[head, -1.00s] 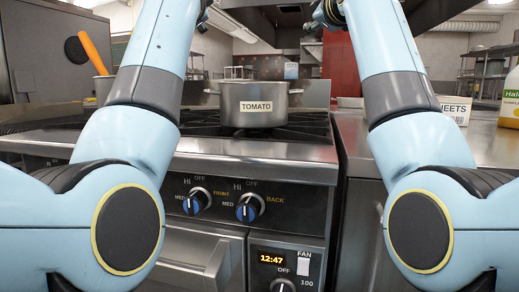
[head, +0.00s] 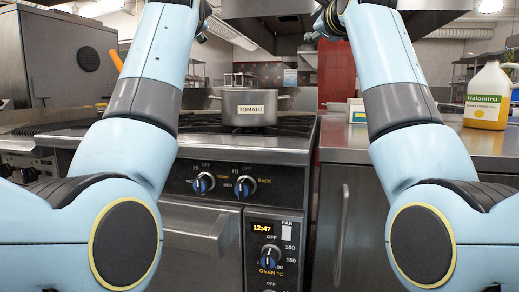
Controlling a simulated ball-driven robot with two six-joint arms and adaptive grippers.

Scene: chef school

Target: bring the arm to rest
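Both of my light blue arms are raised in the head view, one on each side. At the top edge, a dark part of my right gripper (head: 327,22) shows beside the upper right arm, small and partly cut off. Only a sliver of dark parts shows at the top of my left arm, so I cannot make out the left gripper's fingers. I cannot tell whether the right gripper is open or shut. I see nothing held at either arm's end.
A steel pot labelled TOMATO (head: 250,108) stands on the stove (head: 240,147) ahead. A steel counter (head: 342,147) lies to its right, with a yellow-filled Halomiru jug (head: 487,95). An orange handle (head: 116,61) sticks up at left. Clear floor is not visible.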

